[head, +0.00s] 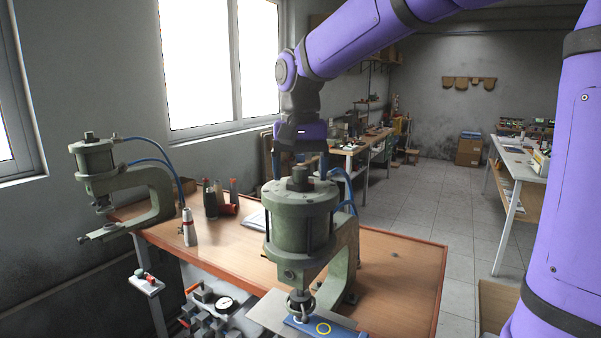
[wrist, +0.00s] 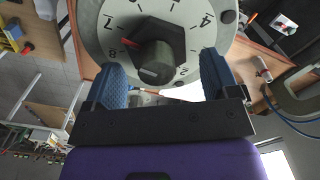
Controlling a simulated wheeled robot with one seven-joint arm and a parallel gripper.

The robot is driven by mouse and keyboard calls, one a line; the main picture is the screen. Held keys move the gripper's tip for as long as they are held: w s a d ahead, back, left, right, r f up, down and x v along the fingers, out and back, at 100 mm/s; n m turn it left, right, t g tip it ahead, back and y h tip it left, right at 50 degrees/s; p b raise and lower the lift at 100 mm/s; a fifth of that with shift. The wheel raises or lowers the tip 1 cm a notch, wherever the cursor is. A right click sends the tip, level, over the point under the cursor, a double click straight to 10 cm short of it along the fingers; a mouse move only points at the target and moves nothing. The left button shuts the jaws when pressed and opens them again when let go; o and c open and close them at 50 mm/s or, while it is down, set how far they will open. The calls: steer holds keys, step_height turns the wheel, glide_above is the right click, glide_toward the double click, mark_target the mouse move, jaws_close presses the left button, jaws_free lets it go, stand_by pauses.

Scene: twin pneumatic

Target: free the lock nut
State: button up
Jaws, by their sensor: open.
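A dark hex lock nut (head: 298,184) sits on top of the near green press (head: 301,220), with a stud standing up through it. In the wrist view the nut (wrist: 150,38) lies at the centre of a pale numbered dial (wrist: 100,40), with a red mark near the 8. My gripper (head: 300,170) points down just above the nut. In the wrist view its blue fingers (wrist: 163,72) are apart, one on each side of the stud's end, and I see nothing between them gripped. Whether a finger touches the nut I cannot tell.
A second green press (head: 95,160) stands at the left of the wooden bench (head: 390,270). Dark bottles (head: 210,200) and a silver-red canister (head: 189,228) stand between the presses.

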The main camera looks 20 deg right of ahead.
steer(key=shift+f, duration=0.35)
steer(key=shift+c, duration=0.5)
steer(key=c, duration=0.8)
steer(key=shift+n, duration=0.3)
steer(key=n, duration=0.5)
steer(key=shift+a+n, duration=0.3)
steer(key=shift+a, duration=0.1)
steer(key=n, duration=0.5)
steer(key=shift+a+n, duration=0.25)
steer(key=shift+n, duration=0.05)
